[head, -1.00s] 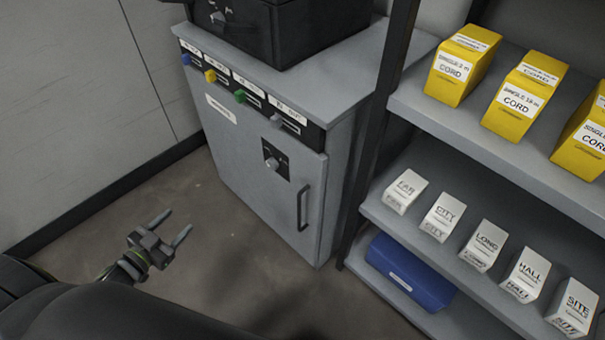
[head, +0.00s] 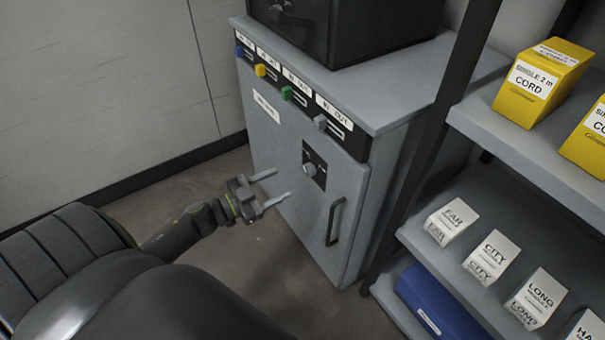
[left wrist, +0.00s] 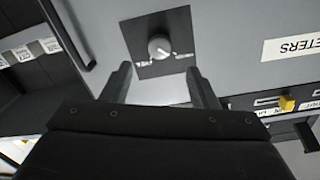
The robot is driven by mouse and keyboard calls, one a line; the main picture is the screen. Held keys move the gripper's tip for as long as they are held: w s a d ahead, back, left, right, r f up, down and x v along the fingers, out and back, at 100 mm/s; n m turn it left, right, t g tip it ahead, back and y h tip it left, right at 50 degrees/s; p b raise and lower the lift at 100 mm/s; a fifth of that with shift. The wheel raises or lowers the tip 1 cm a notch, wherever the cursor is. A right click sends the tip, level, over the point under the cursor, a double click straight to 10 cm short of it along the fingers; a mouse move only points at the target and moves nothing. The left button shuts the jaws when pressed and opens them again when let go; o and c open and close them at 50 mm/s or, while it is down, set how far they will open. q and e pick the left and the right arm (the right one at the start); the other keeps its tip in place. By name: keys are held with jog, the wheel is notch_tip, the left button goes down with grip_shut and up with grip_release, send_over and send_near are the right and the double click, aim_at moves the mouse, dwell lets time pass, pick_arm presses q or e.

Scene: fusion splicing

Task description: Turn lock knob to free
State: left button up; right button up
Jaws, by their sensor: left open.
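The lock knob (head: 309,169) is a small grey round knob on a black plate (head: 320,182) on the front of the grey cabinet door. It also shows in the left wrist view (left wrist: 159,46), with a pale label on either side of it. My left gripper (head: 276,186) is open and empty in front of the cabinet, left of the knob and apart from it. In the left wrist view its two fingers (left wrist: 158,84) point toward the plate, with the knob beyond and between them. My right gripper is not in view.
The door has a dark handle (head: 335,221) right of the knob. Coloured knobs, including a yellow one (head: 260,70), line the cabinet's top strip. A black case (head: 385,25) sits on top. A shelf with white boxes (head: 451,221) and yellow boxes (head: 540,85) stands at right.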

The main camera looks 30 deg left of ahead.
aim_at(306, 172)
pick_arm(q)
jog(key=x, duration=0.7)
jog(key=shift+w+d, duration=0.3)
jog(key=shift+w, duration=0.25)
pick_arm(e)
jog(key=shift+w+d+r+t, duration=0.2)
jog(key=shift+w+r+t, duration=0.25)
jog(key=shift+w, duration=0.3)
